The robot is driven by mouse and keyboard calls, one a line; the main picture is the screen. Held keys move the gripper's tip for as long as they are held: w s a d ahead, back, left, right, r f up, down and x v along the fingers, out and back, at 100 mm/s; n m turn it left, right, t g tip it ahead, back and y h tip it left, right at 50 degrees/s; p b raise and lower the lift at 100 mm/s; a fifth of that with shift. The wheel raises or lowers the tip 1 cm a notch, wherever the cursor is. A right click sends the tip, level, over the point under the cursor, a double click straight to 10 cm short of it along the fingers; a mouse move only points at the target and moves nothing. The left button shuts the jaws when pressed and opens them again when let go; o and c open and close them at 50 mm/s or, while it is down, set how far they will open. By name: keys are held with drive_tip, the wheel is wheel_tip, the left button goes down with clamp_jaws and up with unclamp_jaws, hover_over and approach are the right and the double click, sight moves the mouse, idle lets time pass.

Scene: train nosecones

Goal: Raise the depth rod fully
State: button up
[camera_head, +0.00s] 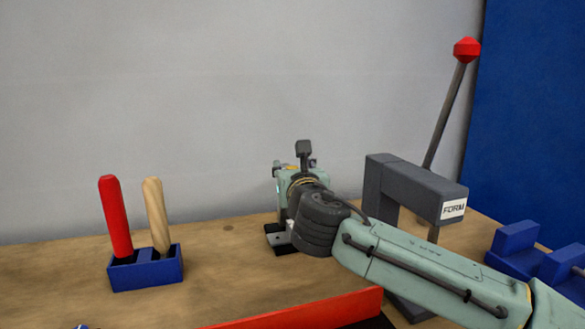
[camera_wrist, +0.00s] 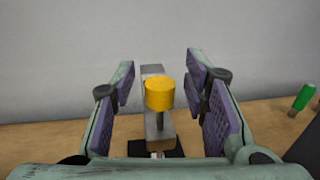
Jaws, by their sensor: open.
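In the wrist view a yellow knob (camera_wrist: 160,95) tops a thin dark rod (camera_wrist: 159,119), which I take for the depth rod. It stands in front of a grey upright block (camera_wrist: 152,70) on a black base (camera_wrist: 172,152). My gripper (camera_wrist: 161,84) is open, with one purple-padded finger on each side of the knob and visible gaps to both. In the head view my gripper (camera_head: 292,177) is over the black base (camera_head: 279,243); my wrist and arm hide most of the gauge there. How far the rod is raised cannot be told.
A blue holder (camera_head: 146,272) with a red stick and a wooden stick stands left. A grey press marked FORM (camera_head: 415,187) with a red-knobbed lever (camera_head: 466,50) stands right, by blue blocks (camera_head: 514,247). A red edge (camera_head: 300,312) lies in front. A green handle (camera_wrist: 303,97) shows right.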

drive_tip(key=s+d, duration=0.1)
drive_tip(key=s, duration=1.1)
drive_tip(key=shift+d, duration=0.4)
drive_tip(key=shift+f, duration=0.1)
